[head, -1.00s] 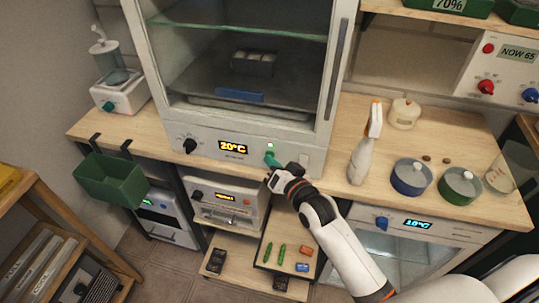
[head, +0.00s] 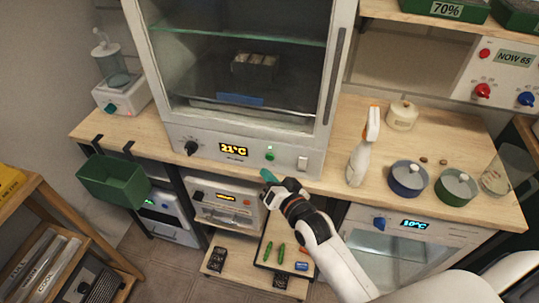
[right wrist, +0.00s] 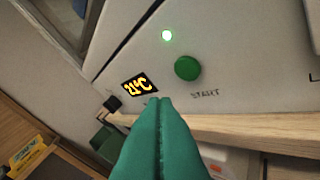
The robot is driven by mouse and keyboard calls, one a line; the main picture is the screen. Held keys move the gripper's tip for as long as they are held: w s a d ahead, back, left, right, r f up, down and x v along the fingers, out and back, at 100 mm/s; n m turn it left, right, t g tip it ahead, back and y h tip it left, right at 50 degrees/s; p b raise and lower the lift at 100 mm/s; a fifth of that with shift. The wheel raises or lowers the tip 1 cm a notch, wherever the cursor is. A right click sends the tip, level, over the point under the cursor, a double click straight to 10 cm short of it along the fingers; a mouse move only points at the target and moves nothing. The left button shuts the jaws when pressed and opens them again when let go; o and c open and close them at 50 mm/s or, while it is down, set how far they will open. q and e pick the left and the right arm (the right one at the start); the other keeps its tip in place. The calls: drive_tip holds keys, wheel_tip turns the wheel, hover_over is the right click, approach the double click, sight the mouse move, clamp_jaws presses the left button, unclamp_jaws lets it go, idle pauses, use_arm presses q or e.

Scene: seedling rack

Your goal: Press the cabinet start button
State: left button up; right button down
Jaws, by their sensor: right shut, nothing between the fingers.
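The cabinet (head: 205,142) has a front panel with a green start button (head: 269,156). The button is round and sits above the word START in the right wrist view (right wrist: 187,68). The panel display (head: 233,150) reads 21°C. My right gripper (head: 268,176) is shut and empty, just in front of and below the button, apart from it. Its green fingertips (right wrist: 160,103) show pressed together in the right wrist view, with a gap to the button. My left gripper is not in view.
A black knob (head: 191,148) and a white rocker switch (head: 303,163) flank the panel. A green bin (head: 112,182) hangs at the counter's left front edge.

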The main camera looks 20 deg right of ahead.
drive_tip(key=shift+s+a+p, duration=0.35)
drive_tip(key=shift+s+a, duration=0.4)
drive_tip(key=shift+s, duration=0.35)
drive_tip(key=s+d+f+n+g+h, duration=0.15)
drive_tip(key=s+f+g, duration=0.3)
drive_tip(key=f, duration=0.95)
drive_tip(key=s+d+f+n+g, duration=0.1)
drive_tip(key=s+f+n+g, duration=0.35)
drive_tip(key=f, duration=1.05)
drive_tip(key=s+d+f+g, duration=0.2)
drive_tip(key=s+f, duration=0.4)
drive_tip(key=s, duration=0.4)
drive_tip(key=s+d+f+n+g+h, duration=0.1)
drive_tip(key=s+d+f+g, duration=0.1)
drive_tip(key=s+f, duration=0.4)
drive_tip(key=s+d+f+g, duration=0.2)
drive_tip(key=s+f, duration=0.4)
drive_tip(key=s, duration=1)
drive_tip(key=shift+n+h, duration=0.3)
drive_tip(key=shift+h, duration=0.05)
